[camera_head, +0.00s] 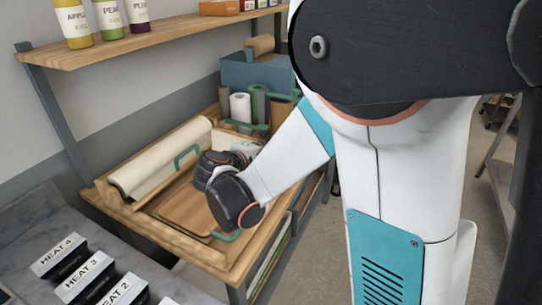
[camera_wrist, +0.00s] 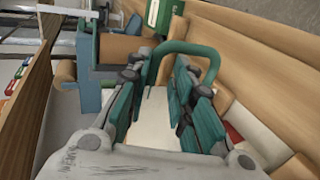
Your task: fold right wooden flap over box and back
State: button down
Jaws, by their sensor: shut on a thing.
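A flat brown wooden panel (camera_head: 185,208) lies on the wooden station, partly hidden by my arm. I cannot tell for sure whether it is the right flap. One green handle (camera_head: 187,155) stands left of my gripper. Another green handle (camera_head: 226,236) shows at the panel's front right. My gripper (camera_head: 212,165) is low over the station, its fingers mostly hidden in the head view. In the wrist view my gripper (camera_wrist: 160,115) has teal pads around a green handle (camera_wrist: 188,47), and is shut on it; the exact contact is hard to see. The box is not clear.
A cream roll (camera_head: 165,155) lies along the station's left side. A blue bin (camera_head: 258,75) and several upright rolls stand at the back. A shelf (camera_head: 150,38) with bottles hangs above. Black labelled holders (camera_head: 88,277) stand on the front left counter.

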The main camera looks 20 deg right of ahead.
jog(key=shift+t+h, duration=0.3)
jog(key=shift+h, duration=0.2)
jog(key=s+a+f+b, duration=0.2)
jog(key=s+a+b, duration=0.1)
jog(key=shift+a+f, duration=0.1)
jog(key=shift+f, duration=0.25)
jog(key=c, duration=1.7)
grip_release()
jog(key=shift+o, duration=0.5)
jog(key=shift+w+f, duration=0.1)
jog(key=shift+w, duration=0.05)
jog(key=shift+d, duration=0.25)
jog(key=shift+c, duration=0.3)
jog(key=shift+w+a+r, duration=0.1)
jog(key=shift+w+r, duration=0.05)
jog(key=shift+r, duration=0.1)
